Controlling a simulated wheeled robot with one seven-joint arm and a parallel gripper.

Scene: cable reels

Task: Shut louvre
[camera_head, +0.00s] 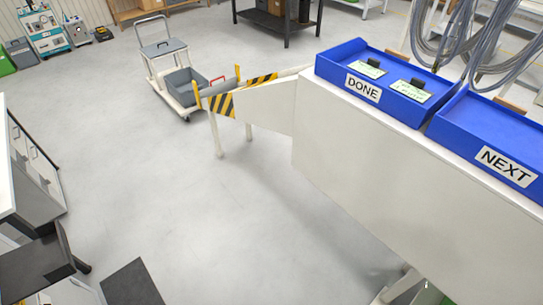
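I see no louvre that I can make out in the head view. My gripper does not show in this view, so its place relative to any louvre is hidden.
A white bench (360,165) at right carries a blue DONE tray (338,68) with cards and a blue NEXT tray (480,127). Cables hang above. A striped barrier (222,103) and a trolley (158,72) stand behind. Dark panels (130,285) lie bottom left. Middle floor is clear.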

